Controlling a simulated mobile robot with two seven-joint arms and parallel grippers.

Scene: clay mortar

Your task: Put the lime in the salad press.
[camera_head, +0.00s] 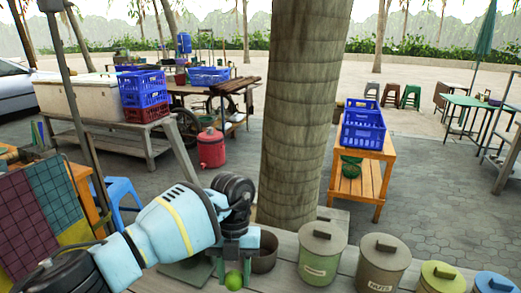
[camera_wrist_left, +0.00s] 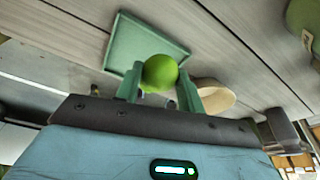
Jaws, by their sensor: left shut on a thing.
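The lime (camera_head: 233,282) is a small bright green ball between the fingertips of my left gripper (camera_head: 232,274). In the left wrist view the lime (camera_wrist_left: 160,73) sits between two green fingers (camera_wrist_left: 159,88), which are shut on it. A brown round clay pot (camera_head: 264,251), open at the top, stands on the table just right of the gripper and appears to be the salad press. In the left wrist view its pale rim (camera_wrist_left: 214,97) shows beside the right finger, partly hidden by it. The lime is outside the pot. My right gripper is out of view.
A flat green tray (camera_wrist_left: 122,35) lies on the grey plank table (camera_wrist_left: 225,45) behind the lime in the wrist view. Lidded canisters, a green one (camera_head: 322,255) and an olive one (camera_head: 382,265), stand right of the pot. A thick trunk (camera_head: 303,110) rises behind the table.

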